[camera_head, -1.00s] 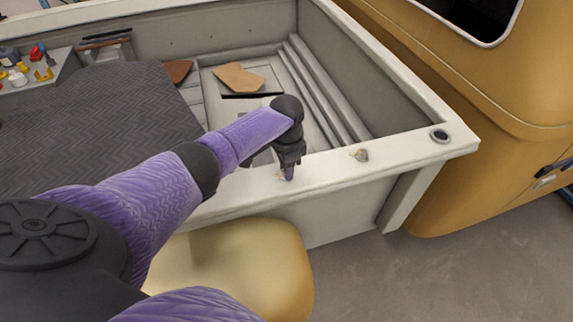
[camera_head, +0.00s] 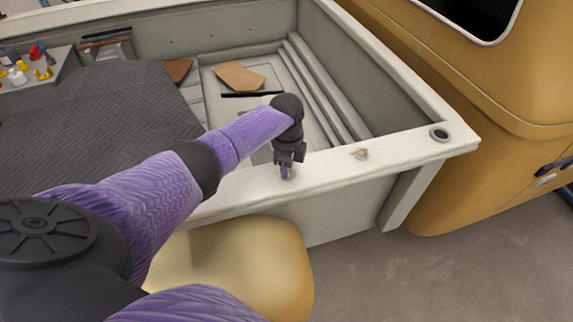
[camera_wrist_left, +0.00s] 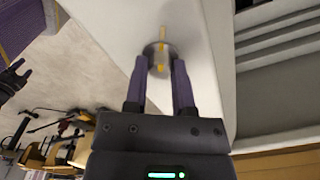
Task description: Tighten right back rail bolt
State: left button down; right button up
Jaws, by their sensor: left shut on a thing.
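My left gripper (camera_head: 286,173) points down at the pale rail (camera_head: 325,165) of the truck bed, in the middle of the head view. In the left wrist view its two purple fingers (camera_wrist_left: 161,72) are shut on a bolt (camera_wrist_left: 160,47) with a round grey base and a yellow bar. The bolt stands on the rail's white top; the gripper hides it in the head view. A second small bolt (camera_head: 360,154) stands on the rail further right. A dark claw-like part, probably my right gripper (camera_wrist_left: 13,78), shows at the wrist view's left edge.
A round dark-rimmed hole (camera_head: 440,134) is at the rail's right corner. A yellow cab (camera_head: 480,190) stands close on the right. Inside the bed are a dark patterned mat (camera_head: 100,120) and a brown panel (camera_head: 238,76). A yellow rounded fender (camera_head: 245,260) lies below the rail.

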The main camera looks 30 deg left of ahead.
dwell(0.5)
pick_arm(q)
jog(key=shift+c, duration=2.3)
grip_release()
notch_tip(320, 180, up, 10)
jog(key=p, duration=0.1)
